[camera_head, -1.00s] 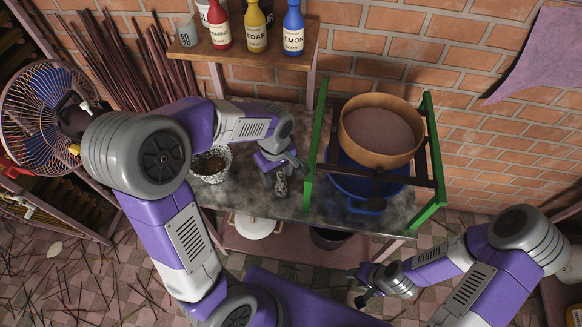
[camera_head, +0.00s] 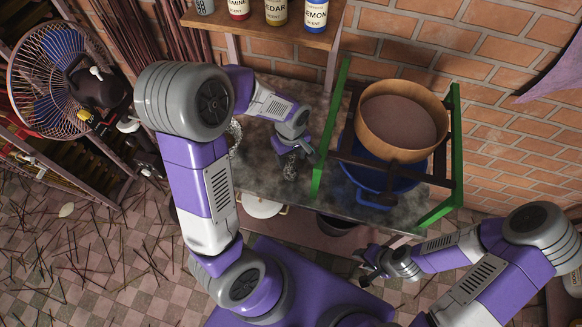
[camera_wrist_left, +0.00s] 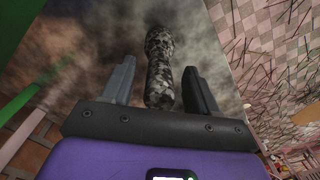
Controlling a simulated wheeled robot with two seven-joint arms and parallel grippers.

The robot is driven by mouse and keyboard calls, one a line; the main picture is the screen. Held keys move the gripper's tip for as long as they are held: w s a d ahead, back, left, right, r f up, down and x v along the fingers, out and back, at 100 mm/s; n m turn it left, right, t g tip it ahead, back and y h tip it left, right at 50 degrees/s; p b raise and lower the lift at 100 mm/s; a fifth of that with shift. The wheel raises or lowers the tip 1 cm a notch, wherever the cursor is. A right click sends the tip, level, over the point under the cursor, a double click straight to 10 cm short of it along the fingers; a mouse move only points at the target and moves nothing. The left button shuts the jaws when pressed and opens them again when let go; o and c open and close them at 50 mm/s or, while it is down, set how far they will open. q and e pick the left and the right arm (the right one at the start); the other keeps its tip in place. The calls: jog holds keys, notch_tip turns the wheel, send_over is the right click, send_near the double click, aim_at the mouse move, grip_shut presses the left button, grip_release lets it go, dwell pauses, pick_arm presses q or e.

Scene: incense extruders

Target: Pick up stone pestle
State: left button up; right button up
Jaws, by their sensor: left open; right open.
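The stone pestle (camera_head: 290,170) is speckled grey and stands or lies on the dark stone worktop (camera_head: 262,190), left of the green frame. In the left wrist view the pestle (camera_wrist_left: 159,68) lies between the two fingers of my left gripper (camera_wrist_left: 160,85), with a gap on each side. My left gripper (camera_head: 293,157) is open around it in the head view. The speckled stone mortar (camera_head: 234,135) is mostly hidden behind my left arm. My right gripper (camera_head: 367,268) is open and empty, low in front of the worktop.
A green frame (camera_head: 330,130) holds a wooden sieve (camera_head: 402,148) over a blue pot (camera_head: 372,188). A shelf (camera_head: 310,38) with scent bottles is at the back. A fan (camera_head: 50,85) stands at the left. A white lidded pot (camera_head: 262,208) sits below the worktop.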

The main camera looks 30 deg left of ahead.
pick_arm(q)
grip_shut()
jog(key=shift+w+r, duration=0.1)
jog(key=shift+r, duration=0.05)
